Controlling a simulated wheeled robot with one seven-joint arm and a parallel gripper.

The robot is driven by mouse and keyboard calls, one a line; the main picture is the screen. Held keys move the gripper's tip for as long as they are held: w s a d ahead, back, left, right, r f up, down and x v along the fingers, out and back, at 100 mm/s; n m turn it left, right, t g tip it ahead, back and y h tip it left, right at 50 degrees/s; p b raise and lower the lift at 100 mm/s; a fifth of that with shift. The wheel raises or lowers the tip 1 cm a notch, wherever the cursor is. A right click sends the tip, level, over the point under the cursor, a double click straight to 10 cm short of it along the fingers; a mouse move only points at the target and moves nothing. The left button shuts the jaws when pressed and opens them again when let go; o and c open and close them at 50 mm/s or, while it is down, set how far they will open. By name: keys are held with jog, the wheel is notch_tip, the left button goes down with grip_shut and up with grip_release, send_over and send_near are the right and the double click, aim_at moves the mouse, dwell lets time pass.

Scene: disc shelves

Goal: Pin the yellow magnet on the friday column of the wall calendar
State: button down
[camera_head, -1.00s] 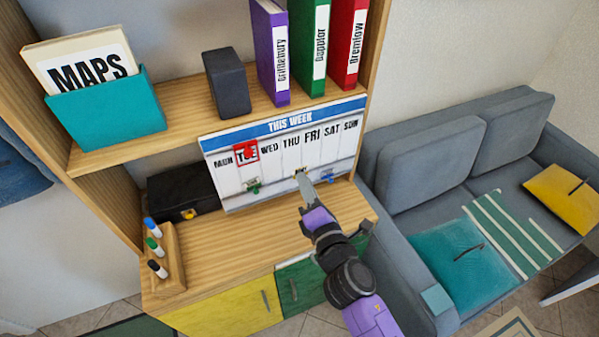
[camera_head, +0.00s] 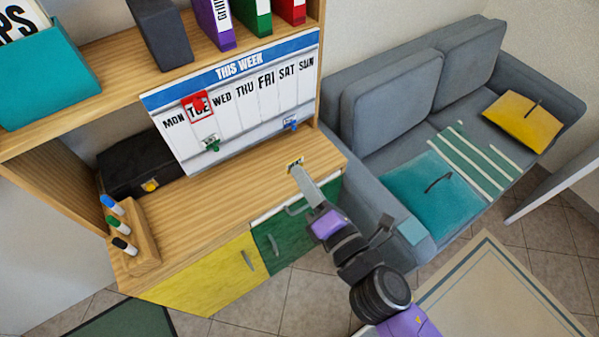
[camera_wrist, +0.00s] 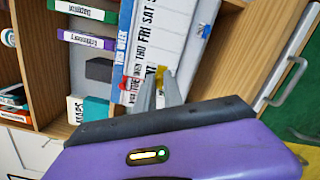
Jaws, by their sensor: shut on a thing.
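My gripper (camera_head: 296,168) is shut on the yellow magnet (camera_head: 294,161), which shows small and dark-edged at the fingertips above the wooden desk top. In the wrist view the yellow magnet (camera_wrist: 160,76) sits between the two grey fingers. The wall calendar (camera_head: 240,115) reads THIS WEEK and stands upright behind, apart from my gripper. Its FRI column (camera_head: 271,100) is right of the middle. A red magnet (camera_head: 198,104) is on the TUE heading. A green magnet (camera_head: 211,143) and a blue magnet (camera_head: 290,124) are on the calendar's lower strip.
A black case (camera_head: 140,165) stands left of the calendar. A pen block (camera_head: 135,232) with several markers is at the desk's left. A shelf with binders (camera_head: 250,15) and a dark box (camera_head: 160,35) is above. A grey sofa (camera_head: 390,80) stands right. The desk middle is clear.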

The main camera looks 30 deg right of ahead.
aim_at(301, 162)
jog(key=shift+n, duration=0.3)
jog(key=w, duration=0.2)
jog(key=w+d, duration=0.1)
jog(key=w, duration=0.1)
jog(key=w+d, duration=0.1)
jog(key=w, duration=0.1)
jog(key=shift+w+r+p, duration=0.2)
jog(key=shift+w+p, duration=0.05)
jog(key=shift+p, duration=0.15)
jog(key=w+d+f, duration=0.4)
jog(key=w+f, duration=0.1)
jog(key=w, duration=0.1)
jog(key=shift+w, duration=0.15)
jog(key=shift+f, duration=0.1)
jog(key=shift+n, duration=0.3)
jog(key=shift+w+a+p, duration=0.15)
jog(key=shift+w+p, duration=0.3)
jog(key=shift+w, duration=2.45)
jog(key=shift+w, duration=0.55)
